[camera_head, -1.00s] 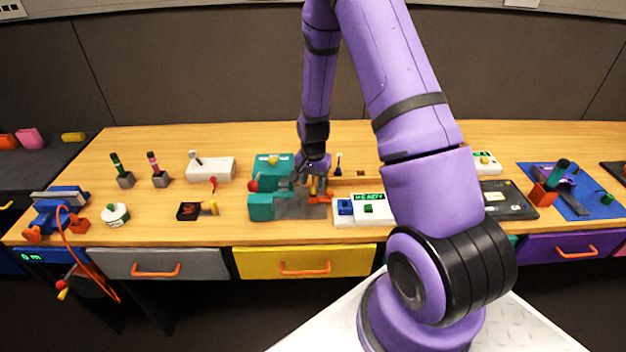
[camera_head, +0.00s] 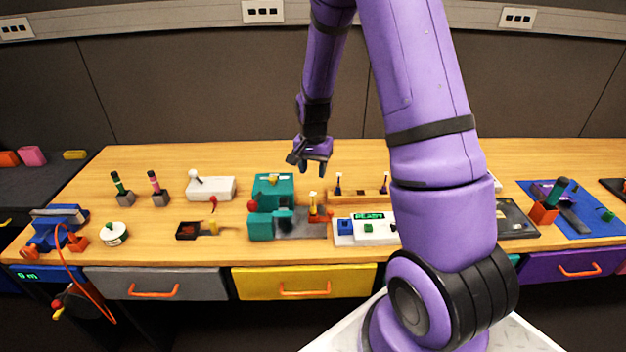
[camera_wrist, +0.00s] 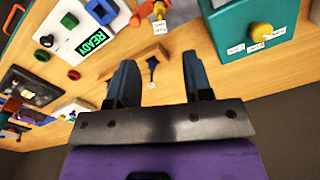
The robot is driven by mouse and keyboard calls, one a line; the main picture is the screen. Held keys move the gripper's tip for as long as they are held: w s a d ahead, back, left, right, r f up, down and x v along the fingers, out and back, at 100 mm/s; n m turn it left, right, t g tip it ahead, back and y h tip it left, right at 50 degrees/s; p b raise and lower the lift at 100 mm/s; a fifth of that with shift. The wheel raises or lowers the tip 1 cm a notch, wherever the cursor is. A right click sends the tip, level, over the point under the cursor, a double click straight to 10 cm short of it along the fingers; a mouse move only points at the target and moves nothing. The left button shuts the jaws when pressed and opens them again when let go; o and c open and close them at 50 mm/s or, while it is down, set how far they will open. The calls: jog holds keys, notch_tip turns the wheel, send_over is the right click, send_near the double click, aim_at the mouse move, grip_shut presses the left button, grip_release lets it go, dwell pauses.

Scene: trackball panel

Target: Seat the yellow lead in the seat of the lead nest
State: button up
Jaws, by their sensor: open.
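A small upright piece with a yellow top (camera_head: 313,198), which looks like the yellow lead, stands in an orange block (camera_head: 315,215), which may be the lead nest. The block is at the right end of the teal fixture's grey base. Whether the piece is fully down in the block is too small to tell. My gripper (camera_head: 307,165) is open and empty, above and behind the fixture, clear of the piece.
The teal fixture (camera_head: 262,225) has a red knob. A wooden rack (camera_head: 358,196) holds upright dark pieces to the right, behind a white panel (camera_head: 375,231) reading READY. A white switch box (camera_head: 211,188) stands at left. The bench back is largely clear.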

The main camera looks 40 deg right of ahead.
jog(key=s+a+r+n+t, duration=0.1)
jog(key=s+a+r+n, duration=0.15)
jog(key=r, duration=0.45)
jog(key=s+a+r+n+t, duration=0.1)
jog(key=s+a+r, duration=0.25)
jog(key=r, duration=0.35)
jog(key=s+a+r+n+t, duration=0.1)
jog(key=s+a+r+n, duration=0.15)
jog(key=r, duration=0.45)
jog(key=s+a+r+n+t, duration=0.1)
jog(key=s+r, duration=0.3)
jog(key=s, duration=0.5)
jog(key=s+a+r+n+t, duration=0.1)
jog(key=s+a+r+n, duration=0.2)
jog(key=s, duration=0.6)
notch_tip(320, 180, up, 2)
jog(key=shift+a+n, duration=0.3)
jog(key=shift+n, duration=0.2)
